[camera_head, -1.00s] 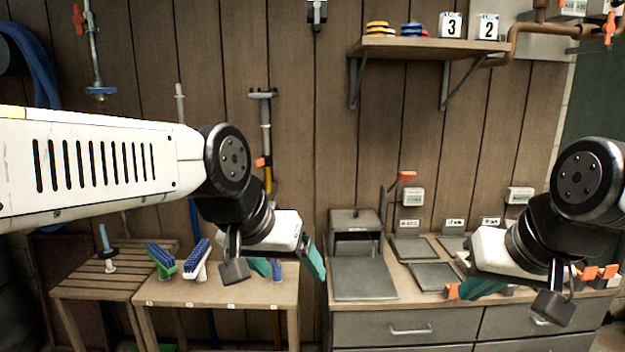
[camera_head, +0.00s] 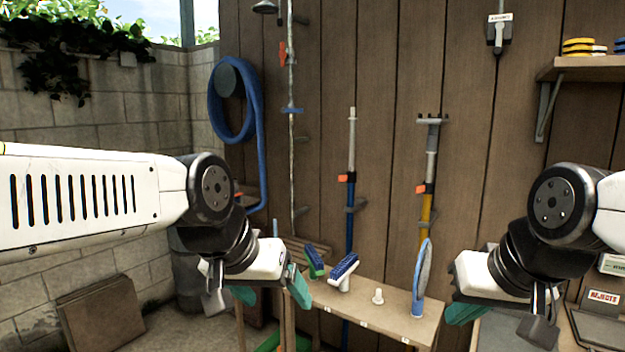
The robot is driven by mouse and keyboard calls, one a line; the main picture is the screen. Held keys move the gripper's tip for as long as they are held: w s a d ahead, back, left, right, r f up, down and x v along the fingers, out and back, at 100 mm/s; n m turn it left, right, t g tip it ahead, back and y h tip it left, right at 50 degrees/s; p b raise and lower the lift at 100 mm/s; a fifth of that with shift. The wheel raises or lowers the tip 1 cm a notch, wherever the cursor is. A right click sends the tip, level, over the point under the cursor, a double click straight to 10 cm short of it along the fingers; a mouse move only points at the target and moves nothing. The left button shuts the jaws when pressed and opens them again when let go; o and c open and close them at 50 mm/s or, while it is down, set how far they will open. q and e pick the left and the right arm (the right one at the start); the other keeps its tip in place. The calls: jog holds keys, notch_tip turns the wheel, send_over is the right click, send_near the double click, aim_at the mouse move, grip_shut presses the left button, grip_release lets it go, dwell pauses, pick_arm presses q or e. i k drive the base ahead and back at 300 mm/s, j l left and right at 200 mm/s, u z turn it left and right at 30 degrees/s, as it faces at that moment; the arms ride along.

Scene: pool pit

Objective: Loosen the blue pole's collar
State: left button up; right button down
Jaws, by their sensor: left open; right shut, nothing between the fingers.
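The blue pole (camera_head: 350,212) stands upright against the wooden wall, near the middle of the view, with a grey upper section. Its orange collar (camera_head: 343,178) sits where the blue and grey parts meet. The pole's lower part passes behind the bench. My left gripper (camera_head: 271,296) is open and empty, in front and to the left of the pole, lower than the collar. My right gripper (camera_head: 464,310) is shut and empty, to the right of the pole near the bench's right end. Neither gripper touches the pole.
A yellow pole (camera_head: 426,210) with its own orange collar stands right of the blue one. A wooden bench (camera_head: 385,325) in front holds brushes (camera_head: 343,270), a white peg (camera_head: 378,297) and a blue-rimmed skimmer (camera_head: 421,280). A blue hose (camera_head: 258,130) hangs at left.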

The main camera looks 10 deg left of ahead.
aim_at(350, 177)
jog(key=i+j+u, duration=0.15)
jog(key=i, duration=0.8)
jog(key=i+j+u, duration=0.2)
jog(key=i, duration=0.75)
